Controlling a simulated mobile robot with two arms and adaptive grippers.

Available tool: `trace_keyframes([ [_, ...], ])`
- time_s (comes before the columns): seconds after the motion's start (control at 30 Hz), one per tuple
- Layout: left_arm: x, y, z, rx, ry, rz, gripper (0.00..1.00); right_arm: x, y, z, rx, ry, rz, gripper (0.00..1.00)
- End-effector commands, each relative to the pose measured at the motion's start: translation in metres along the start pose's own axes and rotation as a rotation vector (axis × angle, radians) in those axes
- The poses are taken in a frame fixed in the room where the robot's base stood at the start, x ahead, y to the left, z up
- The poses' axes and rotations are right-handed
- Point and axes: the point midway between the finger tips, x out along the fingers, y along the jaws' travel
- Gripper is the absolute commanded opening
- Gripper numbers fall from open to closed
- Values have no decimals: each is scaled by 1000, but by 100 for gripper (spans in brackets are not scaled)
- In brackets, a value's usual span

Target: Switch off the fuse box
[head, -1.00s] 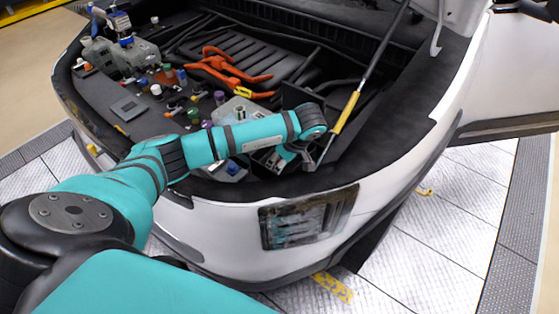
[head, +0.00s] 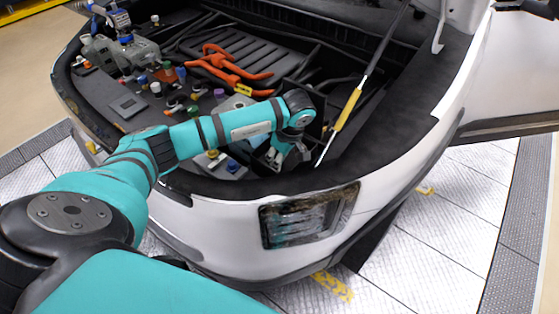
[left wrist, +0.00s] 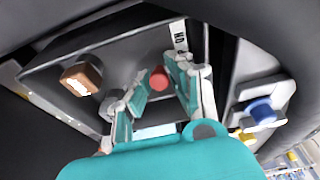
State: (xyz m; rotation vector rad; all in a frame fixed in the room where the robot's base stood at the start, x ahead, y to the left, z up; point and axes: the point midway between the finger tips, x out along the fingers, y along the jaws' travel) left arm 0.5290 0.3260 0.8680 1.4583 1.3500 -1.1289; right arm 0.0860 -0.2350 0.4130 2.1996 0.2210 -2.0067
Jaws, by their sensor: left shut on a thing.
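The fuse box appears as a dark grey panel (left wrist: 125,58) in the left wrist view, with a white label (left wrist: 179,36) at its top edge. A red knob (left wrist: 158,77) stands out from its face. My left gripper (left wrist: 157,72) has its fingers on either side of the red knob and is shut on it. In the head view the left gripper (head: 276,157) reaches down into the car's front bay, near its front edge, and the knob is hidden there. My right gripper is not in view.
A brown knob (left wrist: 82,77) and a blue cap (left wrist: 260,111) flank the gripper. In the head view, orange cables (head: 228,72) lie behind the arm. A prop rod with a yellow sleeve (head: 348,109) stands to the right. The car's white bumper (head: 230,232) is in front.

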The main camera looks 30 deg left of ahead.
Motion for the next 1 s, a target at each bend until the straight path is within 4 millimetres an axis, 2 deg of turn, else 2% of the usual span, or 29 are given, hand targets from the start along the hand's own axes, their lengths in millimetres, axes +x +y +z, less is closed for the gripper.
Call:
trace_keyframes([
  [0.6, 10, 1, -16, -4, -514, 5, 0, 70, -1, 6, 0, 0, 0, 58],
  [1.0, 10, 1, -21, -1, -692, 4, 0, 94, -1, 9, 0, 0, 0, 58],
])
